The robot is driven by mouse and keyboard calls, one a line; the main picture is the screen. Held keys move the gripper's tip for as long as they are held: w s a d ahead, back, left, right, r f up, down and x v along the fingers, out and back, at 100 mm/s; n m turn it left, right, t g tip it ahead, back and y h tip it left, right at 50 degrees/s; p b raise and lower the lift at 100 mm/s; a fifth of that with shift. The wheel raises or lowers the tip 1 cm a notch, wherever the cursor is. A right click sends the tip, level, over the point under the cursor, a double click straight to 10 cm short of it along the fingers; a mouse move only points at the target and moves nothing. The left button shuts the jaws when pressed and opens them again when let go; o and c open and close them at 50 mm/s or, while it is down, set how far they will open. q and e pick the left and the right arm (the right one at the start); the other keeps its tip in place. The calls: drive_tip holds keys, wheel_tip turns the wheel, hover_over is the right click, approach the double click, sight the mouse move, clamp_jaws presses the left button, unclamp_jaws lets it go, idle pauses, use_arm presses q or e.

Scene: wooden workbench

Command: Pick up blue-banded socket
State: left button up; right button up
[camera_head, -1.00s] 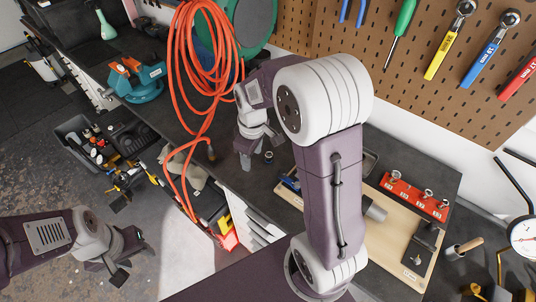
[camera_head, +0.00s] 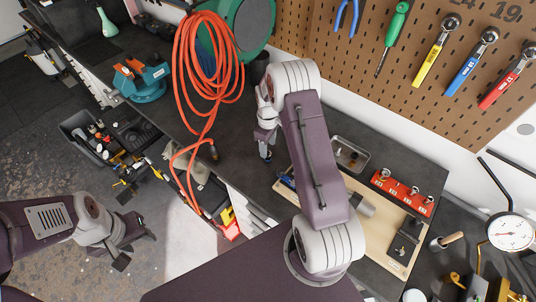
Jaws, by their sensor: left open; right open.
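The blue-banded socket (camera_head: 266,157) seems to be the small dark piece with a trace of blue at the tips of my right gripper (camera_head: 265,148). It stands on the dark bench top and is mostly hidden by the fingers. The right gripper points down over it with its jaws open; whether the fingers touch it I cannot tell. My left gripper (camera_head: 128,243) is open and empty at the lower left, over the floor and away from the bench.
A red socket rail (camera_head: 403,192) and a wooden board (camera_head: 380,240) lie right of my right arm, with a metal tray (camera_head: 350,154) behind. A grey tool bin (camera_head: 75,125) sits at far left.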

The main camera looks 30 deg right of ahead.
drive_tip(key=f, duration=0.1)
drive_tip(key=f+p, duration=0.1)
drive_tip(key=f, duration=0.2)
drive_tip(key=shift+s+a+p, duration=0.2)
drive_tip(key=shift+s+p, duration=0.05)
drive_tip(key=shift+p, duration=0.1)
drive_tip(key=shift+w+f, duration=0.1)
drive_tip(key=shift+f, duration=0.15)
clamp_jaws()
drive_tip(key=shift+r, duration=0.1)
